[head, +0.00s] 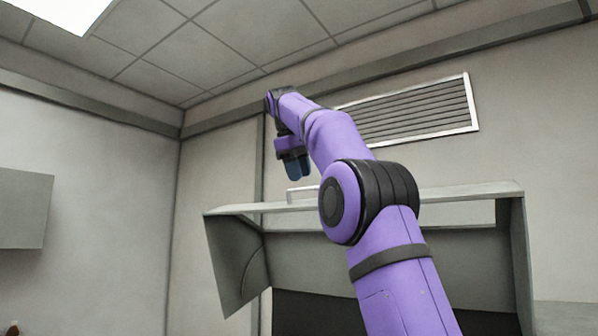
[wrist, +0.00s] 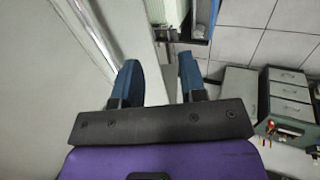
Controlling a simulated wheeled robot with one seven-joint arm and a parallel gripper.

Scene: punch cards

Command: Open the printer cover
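A large grey boxy housing (head: 511,235) stands in front of me in the head view. It has a flat top edge, a slanted panel (head: 232,262) at its left and a dark lower front. It may be the printer, but I cannot tell which part is its cover. My gripper (head: 297,176) is above and behind the housing's top edge in the head view, blue fingers pointing down. In the wrist view my gripper (wrist: 159,62) has its fingers apart with nothing held. A pale panel edge (wrist: 143,50) lies beyond and between the fingers; I cannot tell whether they touch it.
A wall vent (head: 415,112) is behind my arm. A grey box (head: 22,208) is on the left wall. The wrist view shows tiled floor (wrist: 235,45), a drawer cabinet (wrist: 287,92) and a green unit with small coloured items (wrist: 292,127) at right.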

